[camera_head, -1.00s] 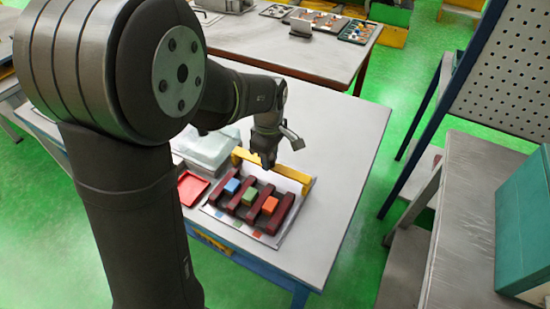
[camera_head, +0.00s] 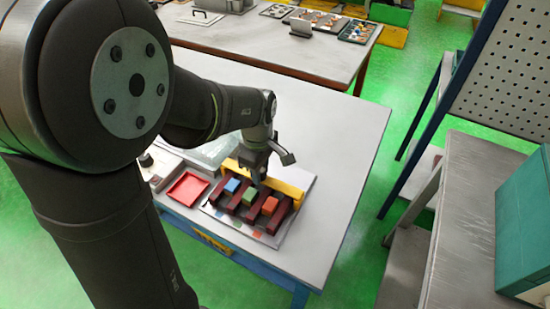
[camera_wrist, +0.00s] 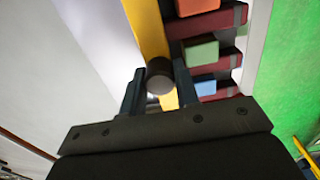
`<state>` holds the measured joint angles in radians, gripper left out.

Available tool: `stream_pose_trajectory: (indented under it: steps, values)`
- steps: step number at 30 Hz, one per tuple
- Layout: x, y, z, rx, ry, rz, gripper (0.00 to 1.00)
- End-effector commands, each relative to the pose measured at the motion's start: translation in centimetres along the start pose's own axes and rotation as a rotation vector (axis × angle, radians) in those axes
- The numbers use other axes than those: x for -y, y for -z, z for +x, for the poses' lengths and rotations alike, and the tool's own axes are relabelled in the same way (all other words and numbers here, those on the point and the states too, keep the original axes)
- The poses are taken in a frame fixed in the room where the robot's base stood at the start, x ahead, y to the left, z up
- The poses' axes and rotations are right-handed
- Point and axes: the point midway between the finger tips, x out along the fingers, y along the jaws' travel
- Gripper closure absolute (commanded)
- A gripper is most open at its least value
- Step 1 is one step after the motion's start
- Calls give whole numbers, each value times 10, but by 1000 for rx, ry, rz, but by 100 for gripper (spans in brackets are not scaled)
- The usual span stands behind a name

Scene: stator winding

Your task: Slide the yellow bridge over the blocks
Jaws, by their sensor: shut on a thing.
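The yellow bridge (camera_head: 287,188) stands at the back ends of the dark red bars (camera_head: 285,213), beside the blocks. It also shows in the wrist view (camera_wrist: 146,28). My gripper (camera_head: 260,181) is shut on the bridge's dark round knob (camera_wrist: 160,76), which sits between its two fingers in the wrist view. The blue block (camera_head: 232,185), green block (camera_head: 249,196) and orange block (camera_head: 269,206) sit in the gaps between the bars. My gripper hides the middle of the bridge in the head view. Whether the bridge touches the bars, I cannot tell.
A light base plate (camera_head: 268,240) with coloured marks lies under the bars. A red tray (camera_head: 187,189) is to the left, with a pale clear container (camera_head: 213,150) behind it. The white table (camera_head: 335,140) is clear to the right and behind.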

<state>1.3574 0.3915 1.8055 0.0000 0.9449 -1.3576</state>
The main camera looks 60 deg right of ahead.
Motion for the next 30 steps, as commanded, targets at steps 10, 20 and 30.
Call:
stream_pose_trajectory:
  steps: [10,20,30]
  values:
    - [17,0,-1,-1,-2,0,84]
    - [34,1,-1,-1,-2,-1,84]
    - [48,0,-1,-1,-3,0,68]
